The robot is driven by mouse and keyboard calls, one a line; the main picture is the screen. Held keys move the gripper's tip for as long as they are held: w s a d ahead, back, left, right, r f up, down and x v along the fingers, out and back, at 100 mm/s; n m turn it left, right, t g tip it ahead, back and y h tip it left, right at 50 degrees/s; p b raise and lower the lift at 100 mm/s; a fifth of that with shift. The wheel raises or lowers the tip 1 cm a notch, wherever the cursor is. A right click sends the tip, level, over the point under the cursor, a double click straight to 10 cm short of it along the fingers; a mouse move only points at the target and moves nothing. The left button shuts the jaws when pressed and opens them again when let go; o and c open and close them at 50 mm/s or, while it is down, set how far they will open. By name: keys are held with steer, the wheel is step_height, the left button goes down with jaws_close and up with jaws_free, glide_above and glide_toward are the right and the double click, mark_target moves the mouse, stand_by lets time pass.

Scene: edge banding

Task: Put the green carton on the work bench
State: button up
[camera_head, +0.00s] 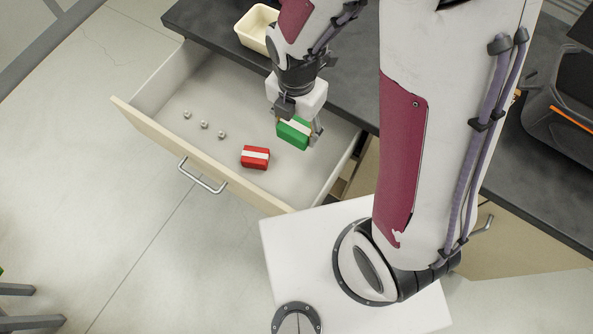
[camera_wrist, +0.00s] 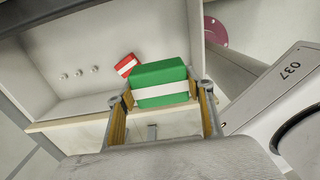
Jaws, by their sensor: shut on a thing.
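The green carton (camera_head: 294,132) has a white band and is held between the fingers of my gripper (camera_head: 298,128). In the wrist view the green carton (camera_wrist: 160,82) sits between the two yellow-lined fingers of my gripper (camera_wrist: 163,112). In the head view it appears over the right part of the open drawer (camera_head: 217,168); its exact height above the drawer floor is hard to tell. The dark work bench (camera_head: 215,20) lies behind the drawer, with its top reaching behind my arm to the right.
A red carton (camera_head: 255,157) with a white band lies in the drawer, also visible in the wrist view (camera_wrist: 126,65). Several small metal pieces (camera_head: 204,125) lie to its left. A cream container (camera_head: 256,28) stands on the bench. A dark case (camera_head: 560,110) is at the far right.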

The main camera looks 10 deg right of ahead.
glide_above(296, 173)
step_height(296, 173, down, 14)
steer(key=shift+f, duration=0.25)
stand_by(0.4)
stand_by(0.4)
steer(key=shift+f, duration=2.9)
steer(key=shift+f, duration=0.1)
steer(key=shift+f, duration=1.8)
steer(key=shift+f, duration=0.15)
steer(key=o, duration=1.1)
